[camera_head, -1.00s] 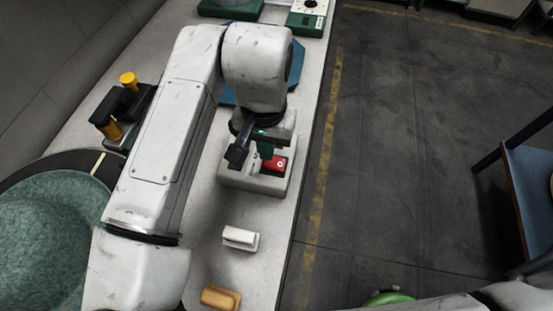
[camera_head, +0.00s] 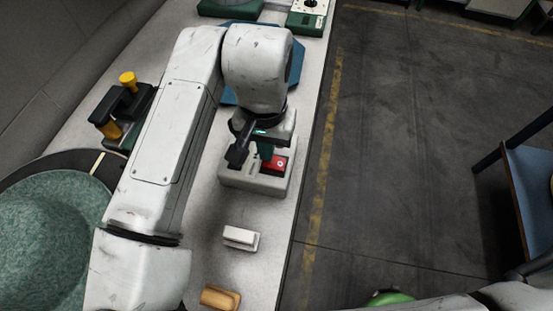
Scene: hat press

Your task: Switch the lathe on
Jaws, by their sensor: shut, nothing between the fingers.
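A pale switch box (camera_head: 254,183) with a red button panel (camera_head: 281,164) sits on the bench near its right edge. The red part carries a small white mark and is uncovered. My gripper (camera_head: 250,157) is shut and empty, pointing down over the left part of the box, left of the red panel. My wrist and fingers hide much of the box's top face, and I cannot tell whether the fingertips touch it. A large rounded green form (camera_head: 45,240) in a dark ring stands at the left; I cannot tell whether it belongs to the lathe.
A white block (camera_head: 241,237) and a tan wooden block (camera_head: 220,297) lie on the bench in front of the box. A black fixture with yellow knobs (camera_head: 128,82) stands at the left. A blue piece (camera_head: 296,62) and green equipment (camera_head: 308,18) lie behind. Open floor is at the right.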

